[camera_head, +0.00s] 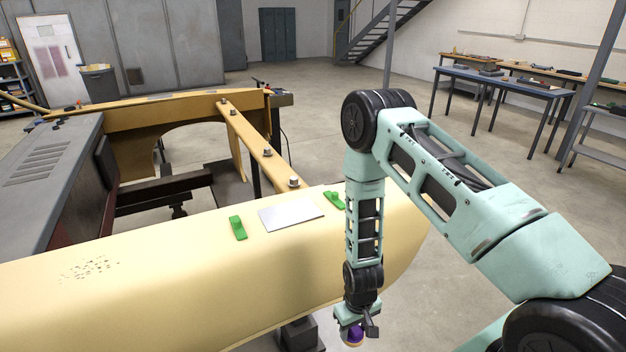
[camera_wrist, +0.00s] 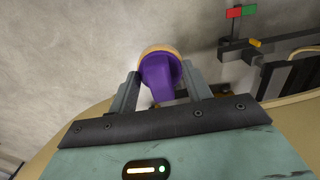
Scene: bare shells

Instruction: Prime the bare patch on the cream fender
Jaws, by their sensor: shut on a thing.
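The cream fender (camera_head: 170,285) runs across the foreground in the head view. A silver-grey rectangle (camera_head: 290,212), which looks like the bare patch, lies on its upper face between two green clip-like pieces (camera_head: 238,228) (camera_head: 334,200). My gripper (camera_head: 356,330) hangs at the bottom of the head view, near the fender's front side; its distance from the fender is unclear. In the wrist view, my gripper (camera_wrist: 158,88) is shut on a rounded purple tool (camera_wrist: 157,73) with a tan rim. The tool shows small in the head view (camera_head: 355,334). Its working face is hidden.
Dark speckles (camera_head: 88,270) mark the fender's left part. A cream rail with bolts (camera_head: 262,148) runs behind it, beside a grey panel (camera_head: 50,165) with slots. A blue workbench (camera_head: 500,83) stands back right. Open concrete floor lies to the right.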

